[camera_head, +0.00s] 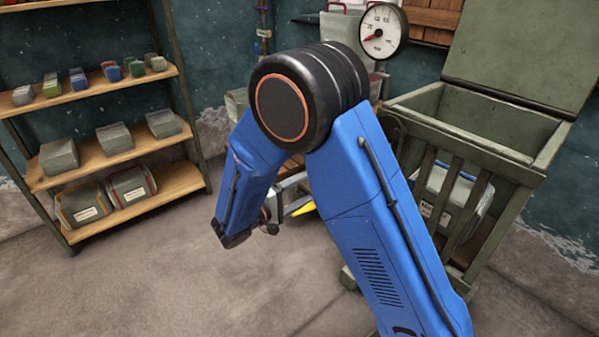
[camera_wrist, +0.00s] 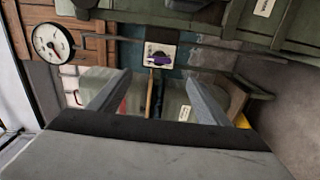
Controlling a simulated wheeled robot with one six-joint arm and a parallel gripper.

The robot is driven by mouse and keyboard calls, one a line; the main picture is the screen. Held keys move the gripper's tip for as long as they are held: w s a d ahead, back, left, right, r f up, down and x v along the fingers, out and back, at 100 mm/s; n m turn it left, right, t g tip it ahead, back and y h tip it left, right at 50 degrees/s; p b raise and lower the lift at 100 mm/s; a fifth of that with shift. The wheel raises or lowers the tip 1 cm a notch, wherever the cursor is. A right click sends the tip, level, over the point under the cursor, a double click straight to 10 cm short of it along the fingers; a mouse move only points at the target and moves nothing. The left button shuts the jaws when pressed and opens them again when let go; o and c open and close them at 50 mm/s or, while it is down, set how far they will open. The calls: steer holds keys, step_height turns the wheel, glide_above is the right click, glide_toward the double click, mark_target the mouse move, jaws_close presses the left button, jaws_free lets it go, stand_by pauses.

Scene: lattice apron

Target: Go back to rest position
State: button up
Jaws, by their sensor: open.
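My gripper (camera_wrist: 156,78) shows in the wrist view as two grey fingers standing apart with nothing held between them. Pale containers lie beyond the fingers, one with a white label (camera_wrist: 184,113); the distance cannot be told. In the head view my blue arm is bent at a large black joint, with its forearm folded down to the left. The arm hides most of the gripper there.
A shelf (camera_head: 110,156) with small containers stands at the left. A green slatted bin (camera_head: 462,127) with a raised lid (camera_head: 520,50) stands at the right, a grey case (camera_head: 452,200) inside. A round gauge (camera_head: 383,30) is behind. The floor (camera_head: 170,275) at front left is clear.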

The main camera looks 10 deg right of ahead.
steer(key=shift+d, duration=0.1)
steer(key=s+d+r+m+g+y, duration=0.2)
steer(key=s+d+r+g, duration=0.25)
steer(key=s+d, duration=0.4)
steer(key=s+d+r+m+g+y, duration=0.25)
steer(key=s+d+g, duration=0.3)
steer(key=d, duration=0.65)
steer(key=s+r+m+t+y, duration=0.1)
steer(key=s+r+t+y, duration=0.1)
steer(key=s+y, duration=0.3)
steer(key=s+r+m+t+y, duration=0.1)
steer(key=s+y, duration=0.4)
steer(key=s, duration=0.8)
steer(key=shift+s+r+t, duration=0.25)
steer(key=shift+r+t, duration=0.4)
steer(key=shift+t, duration=0.25)
